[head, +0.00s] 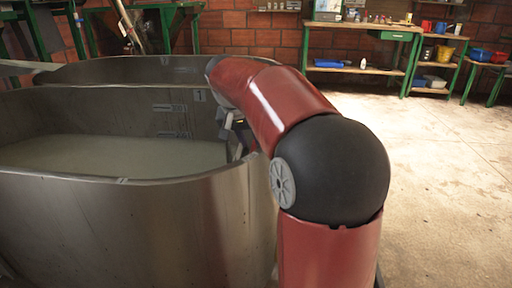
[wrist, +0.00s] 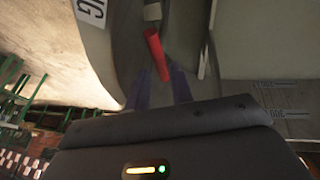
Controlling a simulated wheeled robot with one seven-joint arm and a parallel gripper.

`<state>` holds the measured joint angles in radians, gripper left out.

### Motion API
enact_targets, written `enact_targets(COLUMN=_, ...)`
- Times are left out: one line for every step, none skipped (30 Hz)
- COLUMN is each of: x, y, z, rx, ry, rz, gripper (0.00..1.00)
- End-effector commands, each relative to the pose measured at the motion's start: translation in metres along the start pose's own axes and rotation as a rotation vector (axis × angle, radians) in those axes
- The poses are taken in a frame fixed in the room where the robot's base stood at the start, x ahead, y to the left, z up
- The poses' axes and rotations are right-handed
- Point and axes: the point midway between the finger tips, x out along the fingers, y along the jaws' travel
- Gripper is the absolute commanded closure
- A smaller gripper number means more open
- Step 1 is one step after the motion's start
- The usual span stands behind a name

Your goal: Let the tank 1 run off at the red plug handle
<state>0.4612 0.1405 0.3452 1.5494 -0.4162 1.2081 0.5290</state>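Tank 1 (head: 230,205) is a steel tank at the left in the head view, holding pale grey liquid (head: 110,155). A "1" label is on its inner wall near the far rim. The red plug handle (wrist: 156,52) is a short red bar in the wrist view, tilted, with its lower end between the two dark fingers. My gripper (wrist: 160,85) is open around that end; whether a finger touches it I cannot tell. In the head view my arm hides most of the gripper and the handle.
A second steel tank rim (head: 130,70) lies behind the first. A workbench (head: 350,72) and green shelves (head: 433,70) with boxes stand against the brick wall. The concrete floor (head: 450,160) at right is clear. A white label (wrist: 92,12) shows in the wrist view.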

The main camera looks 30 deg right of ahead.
Motion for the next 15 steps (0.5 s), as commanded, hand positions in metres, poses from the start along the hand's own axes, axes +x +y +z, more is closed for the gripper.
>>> enact_targets(x=0.011, y=0.0, z=0.001, rx=0.001, ry=-0.004, rz=0.002, gripper=0.77)
enact_targets(x=0.017, y=0.001, z=0.001, rx=0.001, ry=-0.004, rz=0.001, gripper=0.77)
enact_targets(x=0.023, y=0.001, z=0.001, rx=0.002, ry=-0.005, rz=0.001, gripper=0.77)
enact_targets(x=0.027, y=0.001, z=0.001, rx=0.002, ry=-0.004, rz=0.001, gripper=0.77)
enact_targets(x=0.031, y=0.0, z=0.001, rx=0.001, ry=-0.003, rz=0.001, gripper=0.77)
enact_targets(x=0.036, y=0.0, z=0.001, rx=0.001, ry=-0.003, rz=0.002, gripper=0.77)
enact_targets(x=0.039, y=0.0, z=0.001, rx=0.0, ry=-0.002, rz=0.001, gripper=0.77)
enact_targets(x=0.041, y=0.0, z=0.001, rx=0.0, ry=-0.001, rz=0.001, gripper=0.77)
enact_targets(x=0.044, y=0.0, z=0.0, rx=0.0, ry=-0.001, rz=0.001, gripper=0.77)
enact_targets(x=0.046, y=0.0, z=0.0, rx=0.0, ry=-0.001, rz=0.0, gripper=0.77)
enact_targets(x=0.047, y=0.0, z=0.0, rx=0.0, ry=-0.001, rz=0.0, gripper=0.77)
enact_targets(x=0.049, y=0.0, z=0.0, rx=0.0, ry=-0.001, rz=0.0, gripper=0.77)
enact_targets(x=0.049, y=0.0, z=0.0, rx=0.0, ry=-0.001, rz=0.0, gripper=0.77)
enact_targets(x=0.049, y=0.0, z=0.0, rx=0.0, ry=-0.001, rz=0.0, gripper=0.77)
enact_targets(x=0.049, y=0.0, z=0.0, rx=0.0, ry=0.0, rz=0.0, gripper=0.77)
